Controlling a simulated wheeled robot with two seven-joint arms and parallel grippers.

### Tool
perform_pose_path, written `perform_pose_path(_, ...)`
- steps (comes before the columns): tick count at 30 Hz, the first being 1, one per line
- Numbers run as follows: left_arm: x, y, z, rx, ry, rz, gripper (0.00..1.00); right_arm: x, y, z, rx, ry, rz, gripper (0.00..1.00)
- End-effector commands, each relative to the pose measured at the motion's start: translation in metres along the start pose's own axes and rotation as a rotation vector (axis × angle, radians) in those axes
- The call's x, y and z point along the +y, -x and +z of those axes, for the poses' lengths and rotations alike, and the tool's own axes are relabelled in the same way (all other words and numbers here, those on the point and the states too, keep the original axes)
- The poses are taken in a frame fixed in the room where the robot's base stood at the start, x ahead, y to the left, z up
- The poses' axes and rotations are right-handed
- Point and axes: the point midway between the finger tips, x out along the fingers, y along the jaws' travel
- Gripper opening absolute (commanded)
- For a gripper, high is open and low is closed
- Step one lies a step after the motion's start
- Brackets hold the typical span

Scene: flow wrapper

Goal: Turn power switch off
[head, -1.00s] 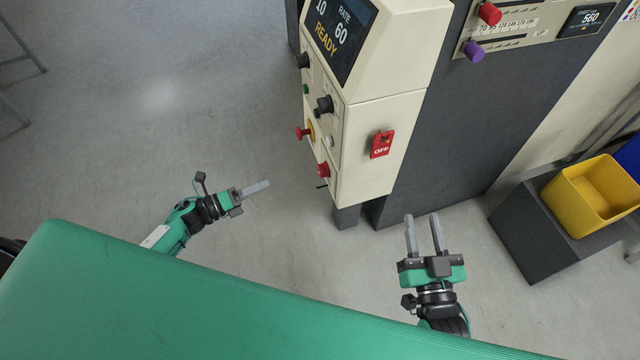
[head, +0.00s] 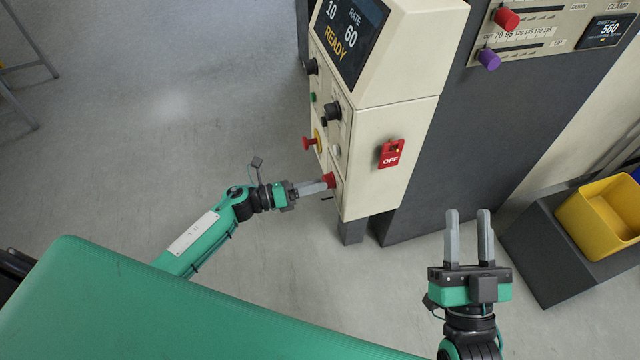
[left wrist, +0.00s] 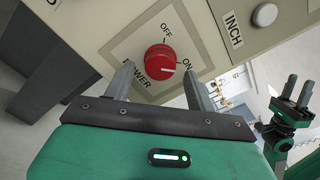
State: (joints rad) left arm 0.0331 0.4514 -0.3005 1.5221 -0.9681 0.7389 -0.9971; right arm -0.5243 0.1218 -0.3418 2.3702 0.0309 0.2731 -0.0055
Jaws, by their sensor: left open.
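The power switch is a red round knob (left wrist: 160,59) on a beige panel, with the labels POWER, OFF and ON around it. Its white mark sits on the side nearer ON. In the head view the red knob (head: 329,180) is low on the machine's front. My left gripper (head: 322,184) is at the knob, its fingertips partly overlapping it. In the left wrist view the open fingers (left wrist: 159,70) lie on either side of the knob, apart from it as far as I can tell. My right gripper (head: 468,213) is open and empty over the floor.
The cream machine cabinet (head: 395,125) carries a READY screen (head: 349,36), a red emergency button (head: 308,143), black knobs and a red OFF tag (head: 391,154). A yellow bin (head: 603,215) stands at the right.

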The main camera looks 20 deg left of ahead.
Motion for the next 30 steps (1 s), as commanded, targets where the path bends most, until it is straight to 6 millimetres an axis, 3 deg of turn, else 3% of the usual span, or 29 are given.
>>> perform_pose_path(6, 0.000, -0.018, 0.000, -0.001, 0.000, 0.001, 0.56, 0.001, -0.001, -0.006, 0.035, 0.004, -0.001, 0.36)
perform_pose_path(15, 0.000, -0.020, 0.000, 0.000, 0.000, 0.001, 0.56, 0.001, -0.001, -0.007, 0.039, 0.005, -0.001, 0.36)
perform_pose_path(22, 0.000, -0.019, 0.000, 0.000, 0.000, 0.001, 0.12, 0.001, -0.002, -0.007, 0.039, 0.005, -0.001, 0.36)
perform_pose_path(30, 0.000, -0.019, 0.001, 0.000, 0.022, 0.001, 0.12, 0.001, -0.003, -0.006, 0.022, 0.003, 0.002, 0.36)
